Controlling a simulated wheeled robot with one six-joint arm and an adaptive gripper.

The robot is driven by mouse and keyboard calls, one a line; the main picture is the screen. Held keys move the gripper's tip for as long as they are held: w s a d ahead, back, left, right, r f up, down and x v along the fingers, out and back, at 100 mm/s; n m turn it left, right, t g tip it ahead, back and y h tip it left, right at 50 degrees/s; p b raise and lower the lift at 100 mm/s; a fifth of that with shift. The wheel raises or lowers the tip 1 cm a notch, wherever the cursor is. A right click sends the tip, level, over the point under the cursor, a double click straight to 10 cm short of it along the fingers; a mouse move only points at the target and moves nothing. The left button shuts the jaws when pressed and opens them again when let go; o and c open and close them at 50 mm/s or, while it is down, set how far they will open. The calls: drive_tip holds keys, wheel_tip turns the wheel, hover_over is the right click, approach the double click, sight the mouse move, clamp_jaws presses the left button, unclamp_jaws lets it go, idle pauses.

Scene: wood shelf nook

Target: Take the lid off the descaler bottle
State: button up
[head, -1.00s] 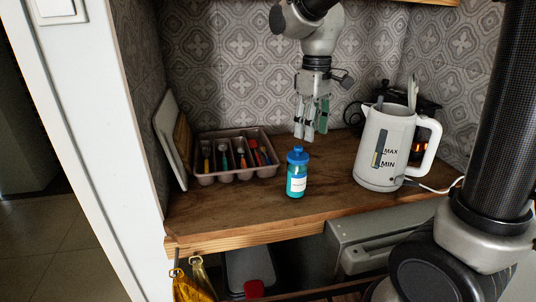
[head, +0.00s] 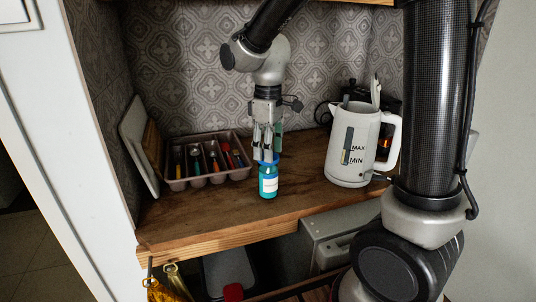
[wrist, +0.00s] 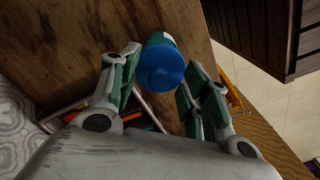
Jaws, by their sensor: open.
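The descaler bottle (head: 268,184) stands upright on the wooden counter, teal with a white label. Its blue lid (wrist: 161,68) is on it and shows large in the wrist view. My gripper (head: 266,158) points down right over the bottle, its fingertips at lid height in the head view and hiding most of the lid. In the wrist view my gripper (wrist: 163,78) is open, with one finger on each side of the lid.
A cutlery tray (head: 208,181) with several utensils stands left of the bottle. A white kettle (head: 350,165) stands to the right, with a dark appliance behind it. The counter's front edge (head: 200,239) is close in front of the bottle.

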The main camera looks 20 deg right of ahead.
drive_tip(key=c, duration=0.9)
